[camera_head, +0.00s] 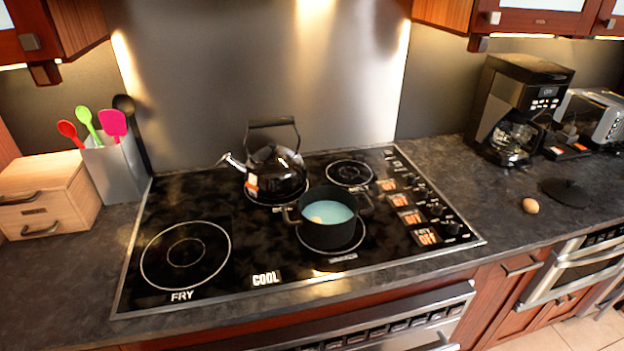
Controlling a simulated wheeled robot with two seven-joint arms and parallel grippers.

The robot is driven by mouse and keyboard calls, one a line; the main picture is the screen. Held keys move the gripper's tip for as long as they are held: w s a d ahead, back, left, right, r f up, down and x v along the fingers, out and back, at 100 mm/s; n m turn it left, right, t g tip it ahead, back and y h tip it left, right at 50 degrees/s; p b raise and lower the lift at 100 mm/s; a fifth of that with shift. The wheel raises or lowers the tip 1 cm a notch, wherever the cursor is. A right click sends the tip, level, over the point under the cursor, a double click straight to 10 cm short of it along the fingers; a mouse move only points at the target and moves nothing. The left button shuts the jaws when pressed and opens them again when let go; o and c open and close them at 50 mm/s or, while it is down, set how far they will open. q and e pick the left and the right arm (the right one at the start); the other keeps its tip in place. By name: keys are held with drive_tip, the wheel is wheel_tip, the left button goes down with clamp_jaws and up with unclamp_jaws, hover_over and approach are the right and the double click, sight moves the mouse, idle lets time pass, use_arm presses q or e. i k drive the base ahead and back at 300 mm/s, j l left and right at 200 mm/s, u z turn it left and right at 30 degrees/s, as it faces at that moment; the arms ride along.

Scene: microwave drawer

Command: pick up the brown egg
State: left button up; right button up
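The brown egg (530,205) lies on the dark stone counter to the right of the cooktop, in front of the coffee maker. Nothing touches it and it is fully visible. A flat dark round lid (566,193) lies on the counter just right of it. Neither of my grippers shows in the head view.
A black kettle (276,173) and a pot (331,231) with bluish liquid stand on the cooktop (250,270). A coffee maker (517,105) and toaster (597,115) stand behind the egg. A wooden box (48,195) and utensil holder (115,170) are at left. The counter around the egg is mostly clear.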

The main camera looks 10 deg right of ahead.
sight(530, 205)
drive_tip(key=z, duration=1.55)
